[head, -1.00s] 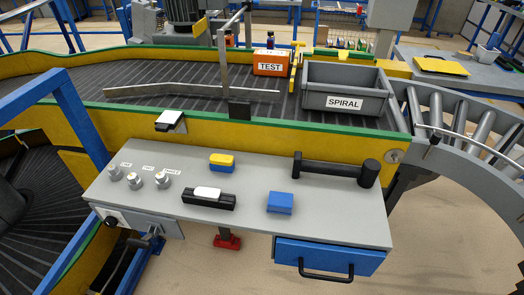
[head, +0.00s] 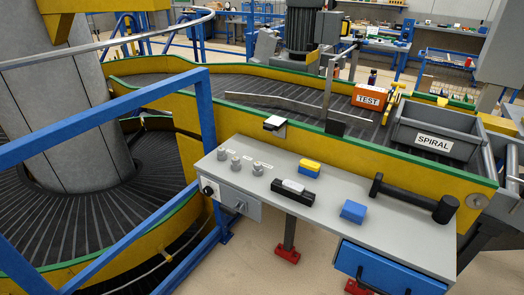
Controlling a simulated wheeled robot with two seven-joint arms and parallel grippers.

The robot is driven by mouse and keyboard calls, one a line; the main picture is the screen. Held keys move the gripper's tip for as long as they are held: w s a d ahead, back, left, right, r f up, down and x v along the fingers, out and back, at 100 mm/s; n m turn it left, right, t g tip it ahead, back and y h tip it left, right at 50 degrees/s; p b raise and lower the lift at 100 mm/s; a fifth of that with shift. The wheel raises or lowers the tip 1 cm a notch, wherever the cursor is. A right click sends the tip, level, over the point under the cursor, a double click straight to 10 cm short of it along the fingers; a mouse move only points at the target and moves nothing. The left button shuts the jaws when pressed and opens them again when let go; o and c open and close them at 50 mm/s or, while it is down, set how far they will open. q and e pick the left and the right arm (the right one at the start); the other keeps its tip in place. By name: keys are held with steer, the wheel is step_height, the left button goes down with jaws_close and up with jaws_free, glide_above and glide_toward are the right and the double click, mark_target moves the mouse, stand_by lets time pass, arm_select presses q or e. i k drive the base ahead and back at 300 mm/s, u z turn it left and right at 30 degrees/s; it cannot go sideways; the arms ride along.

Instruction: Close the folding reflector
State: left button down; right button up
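A small hinged-looking piece with a pale plate and dark edge (head: 274,122) sits on the green top edge of the yellow conveyor side wall, above the back of the grey panel. It looks like the folding reflector, but it is too small to be sure or to tell how far it is folded. A black square plate (head: 335,128) stands farther right along the same wall, at the foot of a grey post. Neither of my grippers is in view.
The grey panel (head: 330,215) holds knobs (head: 235,164), a black block with a white top (head: 292,191), yellow and blue blocks, and a black handle bar (head: 410,199). A blue drawer (head: 395,272) hangs below. Blue railing (head: 205,130) stands left. The SPIRAL bin (head: 436,140) and TEST box (head: 367,103) are on the conveyor.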

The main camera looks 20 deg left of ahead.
mark_target(273, 122)
steer(key=u, duration=0.3)
steer(key=i, duration=1.1)
steer(key=z, duration=0.15)
